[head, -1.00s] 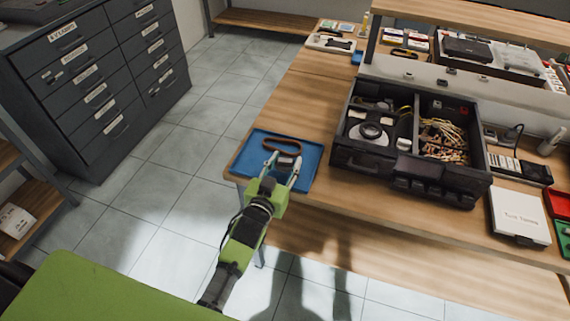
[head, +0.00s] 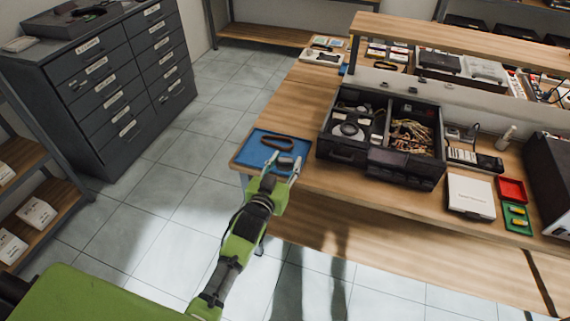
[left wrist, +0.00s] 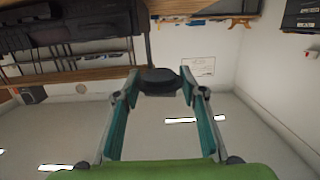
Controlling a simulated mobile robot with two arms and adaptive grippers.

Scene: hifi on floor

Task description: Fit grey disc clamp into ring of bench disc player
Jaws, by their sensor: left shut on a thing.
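The grey disc clamp (left wrist: 158,80) is a dark, flat round piece between the fingertips of my left gripper (left wrist: 160,84) in the left wrist view. In the head view the left gripper (head: 283,164) is over the front of the blue tray (head: 253,158), shut on the grey clamp (head: 286,161). I cannot tell from the head view how high it is above the tray. I cannot pick out the bench disc player or its ring for certain; a dark unit (head: 552,185) is cut off at the right edge. My right gripper is not in view.
A brown loop (head: 277,142) lies on the blue tray. A black divided case (head: 335,155) holds a round part and coiled cables. A white box (head: 470,196), a red tray (head: 511,190) and a green tray (head: 516,216) lie further right. A drawer cabinet (head: 120,90) stands at left.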

